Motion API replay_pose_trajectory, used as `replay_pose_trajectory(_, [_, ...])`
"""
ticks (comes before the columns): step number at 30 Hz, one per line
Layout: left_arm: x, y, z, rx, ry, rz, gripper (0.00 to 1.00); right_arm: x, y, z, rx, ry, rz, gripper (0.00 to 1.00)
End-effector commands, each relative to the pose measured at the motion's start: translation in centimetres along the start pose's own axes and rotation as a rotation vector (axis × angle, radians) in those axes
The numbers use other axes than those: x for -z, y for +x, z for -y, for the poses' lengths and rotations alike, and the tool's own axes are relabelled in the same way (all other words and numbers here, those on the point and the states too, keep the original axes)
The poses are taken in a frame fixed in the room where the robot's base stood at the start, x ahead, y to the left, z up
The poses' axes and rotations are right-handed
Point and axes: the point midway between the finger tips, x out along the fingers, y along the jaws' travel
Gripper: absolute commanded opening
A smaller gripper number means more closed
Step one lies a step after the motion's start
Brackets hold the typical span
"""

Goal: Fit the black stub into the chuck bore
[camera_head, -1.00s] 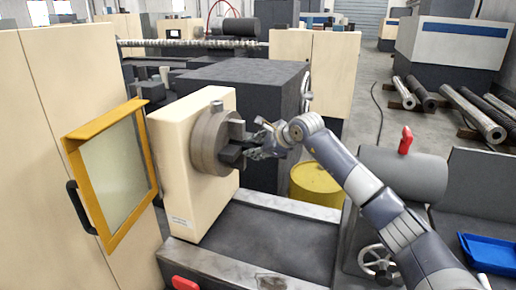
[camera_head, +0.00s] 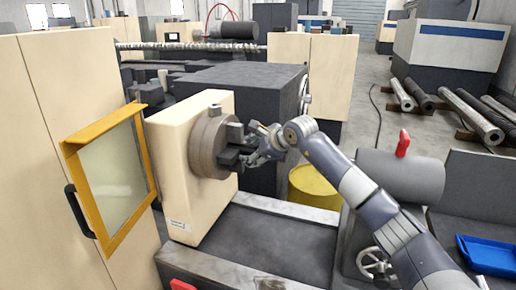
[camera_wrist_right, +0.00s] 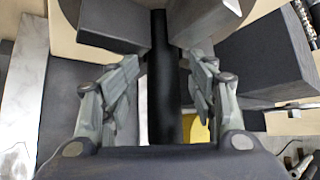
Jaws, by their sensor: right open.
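The grey chuck (camera_head: 208,146) faces right on the cream headstock (camera_head: 172,185), with dark jaws around its centre. The black stub (camera_wrist_right: 166,80) shows in the right wrist view as a dark rod running from between the chuck jaws back between my fingers. Its far end is hidden among the jaws, so its depth in the bore cannot be told. My right gripper (camera_head: 262,150) is open just right of the chuck. In the wrist view its fingers (camera_wrist_right: 160,85) stand on both sides of the stub with gaps. My left gripper is not in view.
An open yellow-framed door (camera_head: 112,175) stands left of the headstock. The grey machine bed (camera_head: 268,238) lies clear below the chuck. A yellow drum (camera_head: 312,188) stands behind my right arm. A grey cylinder with a red handle (camera_head: 402,175) and a blue tray (camera_head: 488,255) are at right.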

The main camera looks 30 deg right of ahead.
Motion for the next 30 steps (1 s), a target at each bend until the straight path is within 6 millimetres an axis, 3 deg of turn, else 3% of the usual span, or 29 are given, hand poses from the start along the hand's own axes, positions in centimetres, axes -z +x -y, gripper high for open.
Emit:
replay_pose_trajectory(5, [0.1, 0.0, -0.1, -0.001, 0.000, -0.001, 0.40, 0.0, -2.2, 0.3, 0.006, -0.003, 0.001, 0.53])
replay_pose_trajectory(18, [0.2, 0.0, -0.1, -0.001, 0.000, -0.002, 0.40, 0.2, -10.5, 0.3, 0.007, -0.002, 0.000, 0.53])
replay_pose_trajectory(24, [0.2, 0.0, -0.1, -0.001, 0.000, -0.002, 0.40, 0.2, -11.9, 0.3, 0.007, 0.001, 0.001, 0.53])
replay_pose_trajectory(30, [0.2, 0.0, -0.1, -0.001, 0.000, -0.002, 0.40, 0.1, -12.1, 0.3, 0.006, 0.001, 0.001, 0.53])
